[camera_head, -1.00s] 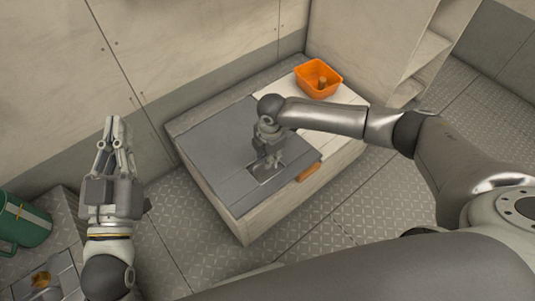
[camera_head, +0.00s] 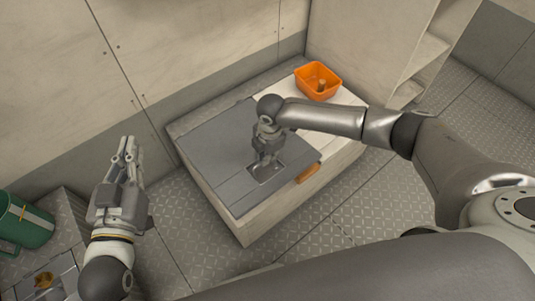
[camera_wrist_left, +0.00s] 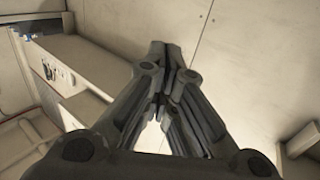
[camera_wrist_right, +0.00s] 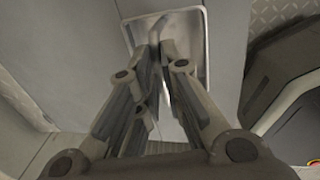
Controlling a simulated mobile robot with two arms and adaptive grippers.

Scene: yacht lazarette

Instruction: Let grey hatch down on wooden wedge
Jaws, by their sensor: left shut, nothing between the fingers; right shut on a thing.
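The grey hatch (camera_head: 215,150) lies nearly flat over the left part of a pale locker. My right gripper (camera_head: 265,160) is over the recessed metal plate (camera_head: 280,168) near the hatch's front edge. It is shut on the grip in that recess; in the right wrist view my right gripper (camera_wrist_right: 162,50) has its fingertips at the grip (camera_wrist_right: 157,28). An orange-brown wooden piece, apparently the wedge (camera_head: 308,174), sits at the hatch's front right edge; how far it reaches underneath is hidden. My left gripper (camera_head: 129,142) is shut and empty, left of the locker.
An orange bin (camera_head: 318,82) with a wooden peg-like thing inside stands on the locker's white top (camera_head: 340,112). A green mug-like container (camera_head: 24,222) stands at far left. Walls close in behind the locker. The patterned metal floor (camera_head: 330,225) in front is clear.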

